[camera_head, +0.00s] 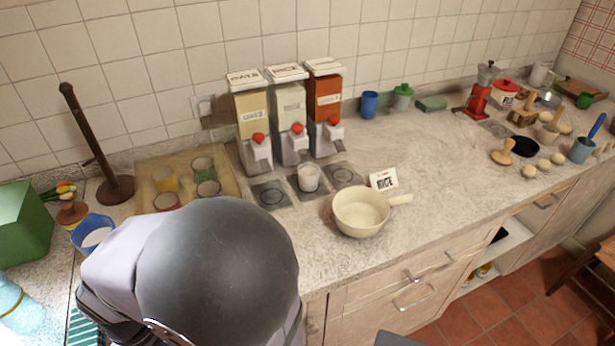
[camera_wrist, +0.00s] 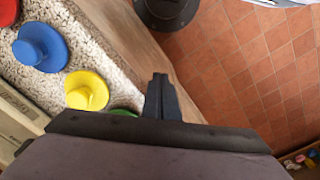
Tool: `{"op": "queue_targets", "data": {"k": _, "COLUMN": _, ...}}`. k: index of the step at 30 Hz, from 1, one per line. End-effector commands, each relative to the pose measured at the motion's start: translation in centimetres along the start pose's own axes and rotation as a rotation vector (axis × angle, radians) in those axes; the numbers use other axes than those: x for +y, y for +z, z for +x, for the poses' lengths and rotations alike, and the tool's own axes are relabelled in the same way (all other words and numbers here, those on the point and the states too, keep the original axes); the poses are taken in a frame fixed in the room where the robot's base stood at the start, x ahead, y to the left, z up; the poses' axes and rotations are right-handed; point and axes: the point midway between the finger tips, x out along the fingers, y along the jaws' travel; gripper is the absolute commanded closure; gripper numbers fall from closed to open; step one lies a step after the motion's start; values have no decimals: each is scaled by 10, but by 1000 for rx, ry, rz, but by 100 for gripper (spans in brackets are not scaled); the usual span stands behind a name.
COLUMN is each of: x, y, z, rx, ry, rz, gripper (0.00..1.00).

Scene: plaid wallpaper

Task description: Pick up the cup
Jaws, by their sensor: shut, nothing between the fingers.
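Several cups show in the head view, and I cannot tell which one is meant. A whitish cup (camera_head: 308,178) stands under the middle dispenser. A blue cup (camera_head: 369,103) stands by the back wall. A blue cup with white contents (camera_head: 92,232) is at the left, partly behind my arm. Small yellow and green cups (camera_head: 203,167) stand on a wooden tray. My gripper (camera_wrist: 161,82) is shut and empty in the wrist view, near the counter's edge with tiled floor beyond. No cup is clearly seen at its fingertips. My arm hides part of the counter in the head view.
Red, blue (camera_wrist: 40,46) and yellow (camera_wrist: 86,90) knobbed objects line the speckled counter in the wrist view; a green one is partly hidden. In the head view, three dispensers (camera_head: 290,115) stand at the back and a cream pan (camera_head: 361,212) near the front edge.

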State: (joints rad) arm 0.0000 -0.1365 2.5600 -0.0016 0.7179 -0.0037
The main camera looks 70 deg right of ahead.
Motion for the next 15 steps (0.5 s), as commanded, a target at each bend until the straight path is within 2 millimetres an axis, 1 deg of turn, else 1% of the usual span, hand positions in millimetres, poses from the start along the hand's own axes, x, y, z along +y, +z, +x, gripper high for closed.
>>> {"op": "queue_targets", "data": {"k": 12, "x": 0, "y": 0, "z": 0, "rx": 0, "ry": 0, "rz": 0, "gripper": 100}}
{"op": "queue_targets", "data": {"k": 14, "x": 0, "y": 0, "z": 0, "rx": 0, "ry": 0, "rz": 0, "gripper": 86}}
{"op": "queue_targets", "data": {"k": 15, "x": 0, "y": 0, "z": 0, "rx": 0, "ry": 0, "rz": 0, "gripper": 76}}
